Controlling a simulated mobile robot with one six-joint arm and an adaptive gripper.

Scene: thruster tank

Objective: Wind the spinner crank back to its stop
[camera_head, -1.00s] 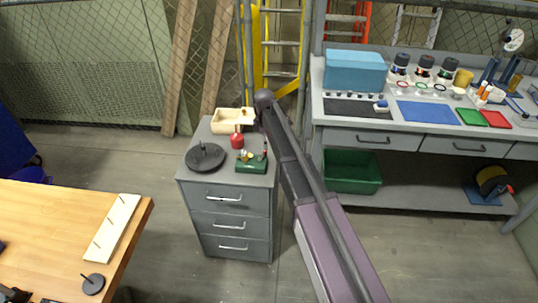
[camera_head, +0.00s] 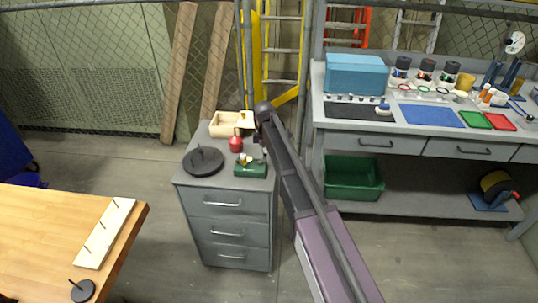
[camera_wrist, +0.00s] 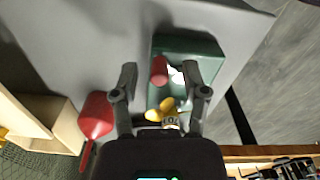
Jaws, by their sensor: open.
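The spinner is a small green unit (camera_head: 250,170) on top of the grey drawer cabinet. In the wrist view its green body (camera_wrist: 200,48) carries a yellow propeller (camera_wrist: 163,110) and a red crank knob (camera_wrist: 159,70). My gripper (camera_wrist: 159,74) is open, its two dark fingers apart. In the wrist view the red knob appears between the fingertips, closer to the left one; I see no contact, and cannot tell the depth between them. In the head view my arm covers the cabinet's right edge, and my gripper is mostly hidden.
A red bottle-like thing (camera_head: 236,143), a dark disc with a peg (camera_head: 203,161) and a wooden box (camera_head: 229,123) share the cabinet top (camera_head: 222,174). A wooden table (camera_head: 50,225) stands at left, a workbench (camera_head: 330,114) at right. Floor between is clear.

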